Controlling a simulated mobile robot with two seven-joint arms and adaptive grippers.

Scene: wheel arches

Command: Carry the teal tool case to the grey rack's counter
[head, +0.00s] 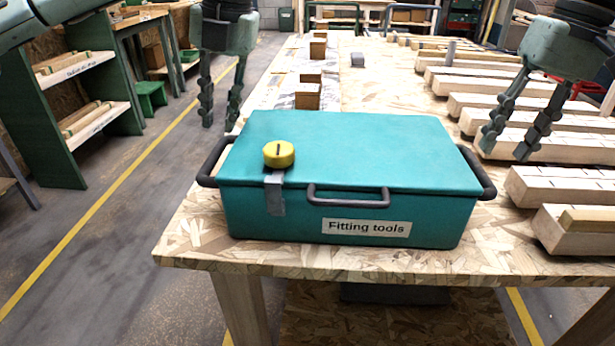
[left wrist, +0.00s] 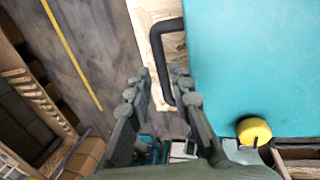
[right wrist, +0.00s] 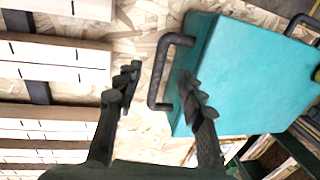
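The teal tool case (head: 345,155), labelled "Fitting tools", lies closed on the near end of a chipboard-topped table. It has a dark side handle at its left (head: 211,162) and one at its right (head: 477,174), plus a front handle. My left gripper (head: 220,118) is open and empty above the left side of the case; the left wrist view shows the left handle (left wrist: 165,60) just ahead of its fingers. My right gripper (head: 508,150) is open above the right side; in the right wrist view the right handle (right wrist: 158,75) lies between and beyond its fingers. The grey rack's counter is not identifiable.
A yellow round object (head: 279,154) sits on the lid's front left edge. Several wooden beams (head: 560,181) lie right of the case. Small wooden blocks (head: 307,96) stand behind it. Green shelving (head: 50,120) stands left, across a floor aisle with a yellow line.

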